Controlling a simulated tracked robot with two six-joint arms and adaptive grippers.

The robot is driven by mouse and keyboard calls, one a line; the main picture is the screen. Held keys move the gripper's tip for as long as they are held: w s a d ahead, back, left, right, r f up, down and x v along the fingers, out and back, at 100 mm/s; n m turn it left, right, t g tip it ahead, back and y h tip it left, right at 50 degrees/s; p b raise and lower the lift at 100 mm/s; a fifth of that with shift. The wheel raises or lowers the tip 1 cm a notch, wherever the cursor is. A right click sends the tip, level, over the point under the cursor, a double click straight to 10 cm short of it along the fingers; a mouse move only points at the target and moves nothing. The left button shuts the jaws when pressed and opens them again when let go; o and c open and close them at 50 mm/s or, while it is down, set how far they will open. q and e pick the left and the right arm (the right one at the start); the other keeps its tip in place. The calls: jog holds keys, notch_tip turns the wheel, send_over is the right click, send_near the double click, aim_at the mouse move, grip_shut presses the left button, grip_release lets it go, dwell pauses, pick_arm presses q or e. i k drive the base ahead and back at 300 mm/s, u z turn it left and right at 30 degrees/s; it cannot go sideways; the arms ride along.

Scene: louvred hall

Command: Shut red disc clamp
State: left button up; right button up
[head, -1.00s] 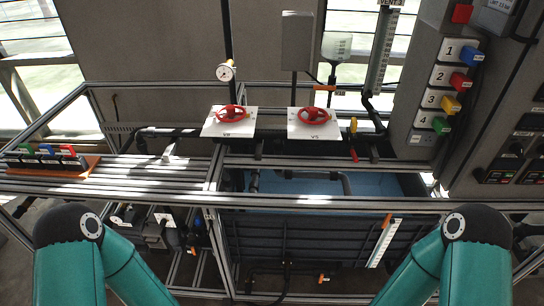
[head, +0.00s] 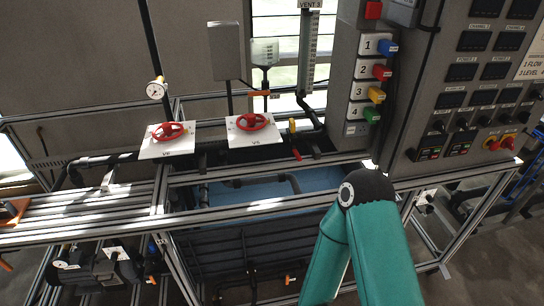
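No part that I can surely call a red disc clamp shows in the head view. Two red handwheels stand on white plates: the left handwheel (head: 168,131) and the right handwheel (head: 252,121). A small red lever (head: 297,154) hangs below a yellow handle (head: 292,126) right of the right plate. Red also shows on the tag (head: 382,72) beside number 2 and on a block (head: 373,10) at the panel's top. Neither gripper is in view; only my teal right arm shows at the lower right, hiding part of the frame and tank.
An aluminium frame (head: 200,222) crosses the view, with a blue tank (head: 230,192) below. A grey control panel (head: 425,120) fills the right, with coloured tags, displays and switches. A gauge (head: 156,89) and a grey box (head: 225,50) stand behind the plates. Floor is open at lower right.

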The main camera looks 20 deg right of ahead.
aim_at(295, 151)
jog(key=u, duration=0.4)
jog(key=k, duration=1.35)
jog(key=z, duration=0.85)
jog(key=i, duration=1.05)
jog(key=u, duration=0.05)
